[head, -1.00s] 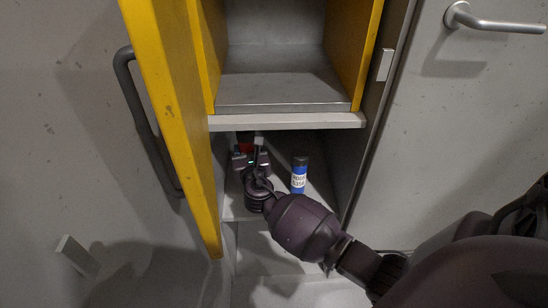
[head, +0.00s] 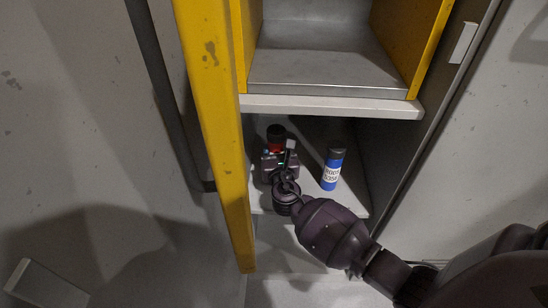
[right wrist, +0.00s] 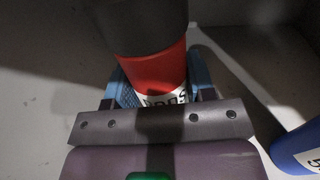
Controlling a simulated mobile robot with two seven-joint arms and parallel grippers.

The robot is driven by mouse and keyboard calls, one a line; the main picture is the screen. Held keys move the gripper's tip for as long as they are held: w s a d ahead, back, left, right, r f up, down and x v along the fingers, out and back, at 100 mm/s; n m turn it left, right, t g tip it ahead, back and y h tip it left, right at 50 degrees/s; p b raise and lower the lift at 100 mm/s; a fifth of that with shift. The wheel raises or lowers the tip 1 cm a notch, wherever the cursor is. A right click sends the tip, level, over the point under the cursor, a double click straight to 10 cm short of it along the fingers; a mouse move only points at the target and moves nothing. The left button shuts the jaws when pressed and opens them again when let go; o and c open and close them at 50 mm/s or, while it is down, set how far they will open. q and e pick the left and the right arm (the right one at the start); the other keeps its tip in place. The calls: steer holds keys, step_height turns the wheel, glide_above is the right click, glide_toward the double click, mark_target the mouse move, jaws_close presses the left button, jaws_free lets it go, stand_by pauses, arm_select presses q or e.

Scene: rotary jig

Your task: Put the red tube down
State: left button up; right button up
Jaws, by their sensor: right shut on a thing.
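The red tube (head: 275,146) has a black cap and stands roughly upright in the lower compartment of the yellow cabinet. In the right wrist view the red tube (right wrist: 155,72) shows its red band, black upper end and part of a white label. My right gripper (head: 279,158) reaches into the compartment. Its blue-padded fingers (right wrist: 162,88) are shut on the tube, one on each side. The tube's lower end is hidden by the gripper, so I cannot tell whether it touches the compartment floor. My left gripper is not in view.
A blue tube (head: 333,168) with a black cap and white label stands to the right of the gripper; it also shows in the right wrist view (right wrist: 298,148). The shelf edge (head: 330,106) lies above. The open yellow door (head: 215,130) stands at left.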

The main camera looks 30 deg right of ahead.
step_height(320, 180, down, 3)
steer(key=shift+r+b, duration=0.15)
steer(key=shift+b, duration=0.2)
steer(key=shift+r, duration=0.3)
steer(key=shift+f, duration=0.35)
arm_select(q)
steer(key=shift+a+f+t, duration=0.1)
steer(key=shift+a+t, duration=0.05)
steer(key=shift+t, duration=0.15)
arm_select(e)
steer(key=o, duration=1.1)
steer(key=shift+r, duration=0.15)
